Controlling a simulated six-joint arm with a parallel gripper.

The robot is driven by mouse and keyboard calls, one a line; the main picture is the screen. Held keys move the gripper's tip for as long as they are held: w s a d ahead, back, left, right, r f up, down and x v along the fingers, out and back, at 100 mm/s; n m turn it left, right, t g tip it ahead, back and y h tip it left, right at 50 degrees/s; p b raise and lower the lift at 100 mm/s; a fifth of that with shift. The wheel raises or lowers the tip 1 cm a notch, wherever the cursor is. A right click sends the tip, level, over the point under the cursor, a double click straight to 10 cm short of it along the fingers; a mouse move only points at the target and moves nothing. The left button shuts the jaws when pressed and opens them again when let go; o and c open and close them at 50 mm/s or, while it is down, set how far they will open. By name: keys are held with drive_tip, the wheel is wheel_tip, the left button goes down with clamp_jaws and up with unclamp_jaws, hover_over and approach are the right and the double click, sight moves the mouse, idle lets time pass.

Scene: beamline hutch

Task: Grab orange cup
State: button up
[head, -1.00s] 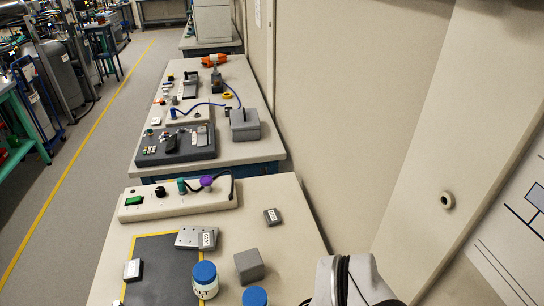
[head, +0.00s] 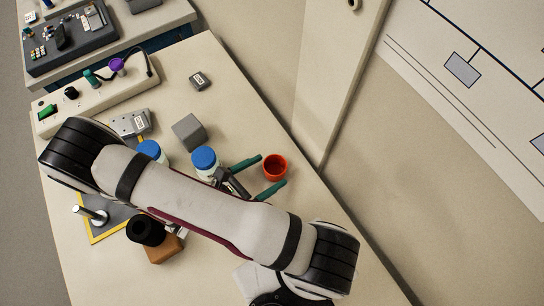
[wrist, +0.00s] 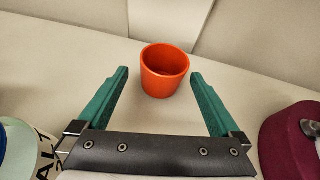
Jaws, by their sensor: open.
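The orange cup (head: 275,168) stands upright on the bench near its right edge, close to the wall. In the wrist view the cup (wrist: 165,72) is ahead of the fingertips and about midway between them. It looks empty. My gripper (head: 275,172) is open, with its two green fingers on either side of the near part of the cup in the head view. In the wrist view my gripper (wrist: 160,78) shows nothing held, and neither finger visibly touches the cup.
Two blue-lidded white jars (head: 205,160) stand left of the gripper; a jar (wrist: 25,150) shows at the wrist view's left edge. A grey block (head: 189,132) is behind them. A dark red object (wrist: 292,140) is at right. The wall is close behind the cup.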

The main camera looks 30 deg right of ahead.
sight(282, 164)
drive_tip(key=x, duration=0.5)
drive_tip(key=shift+s+d+r, duration=0.15)
drive_tip(key=shift+d+r, duration=0.05)
drive_tip(key=shift+d, duration=0.15)
drive_tip(key=c, duration=1.4)
